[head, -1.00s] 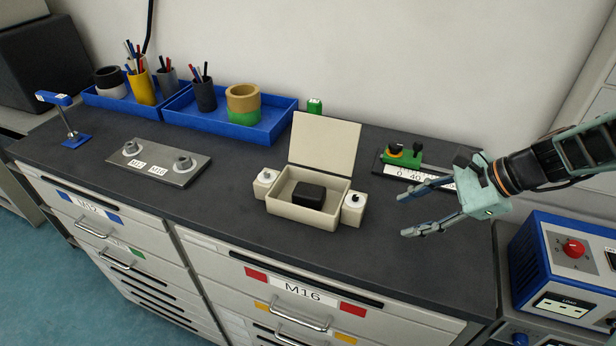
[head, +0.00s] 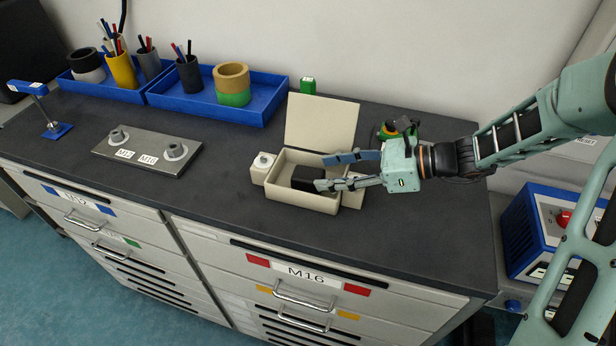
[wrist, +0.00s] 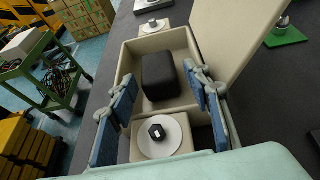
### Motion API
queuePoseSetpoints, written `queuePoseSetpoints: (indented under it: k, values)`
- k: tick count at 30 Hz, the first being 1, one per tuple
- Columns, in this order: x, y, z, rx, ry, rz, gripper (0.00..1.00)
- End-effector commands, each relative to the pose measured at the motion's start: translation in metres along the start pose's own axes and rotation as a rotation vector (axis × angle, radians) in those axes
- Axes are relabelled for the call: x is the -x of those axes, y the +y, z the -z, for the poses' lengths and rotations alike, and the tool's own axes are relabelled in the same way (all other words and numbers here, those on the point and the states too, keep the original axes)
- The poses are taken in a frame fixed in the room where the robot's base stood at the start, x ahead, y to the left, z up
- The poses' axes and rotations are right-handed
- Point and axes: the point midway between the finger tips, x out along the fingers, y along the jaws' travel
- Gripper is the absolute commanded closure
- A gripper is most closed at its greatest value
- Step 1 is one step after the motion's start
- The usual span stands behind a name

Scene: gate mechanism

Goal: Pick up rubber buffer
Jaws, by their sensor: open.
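The rubber buffer is a black rounded block (head: 308,178) inside an open cream box (head: 318,205) on the dark bench. It also shows in the wrist view (wrist: 160,76), lying on the box floor. The box lid (head: 320,123) stands raised at the back. My gripper (head: 320,171) is open and empty at the right side of the box, its fingers pointing left toward the block. In the wrist view the blue-padded fingers (wrist: 158,100) are spread, with the block beyond and between their tips. In the head view the fingers hide part of the block.
White-topped posts flank the box, the left one (head: 263,168) in plain view and the right one (wrist: 160,135) under my gripper. A metal plate (head: 148,150) and blue trays (head: 225,105) stand to the left. The bench front is clear.

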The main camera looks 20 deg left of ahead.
Motion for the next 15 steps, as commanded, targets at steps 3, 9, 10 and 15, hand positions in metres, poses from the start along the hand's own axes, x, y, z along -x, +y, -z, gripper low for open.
queuePoseSetpoints:
  k: [3, 9, 10, 15]
  values:
    - [-0.010, 0.002, -0.003, -0.001, -0.001, -0.003, 0.55]
    - [-0.041, 0.005, -0.006, -0.001, -0.001, -0.004, 0.55]
    - [-0.044, 0.005, -0.006, 0.000, -0.001, -0.004, 0.55]
    - [-0.053, 0.003, -0.005, 0.000, 0.001, 0.000, 0.55]
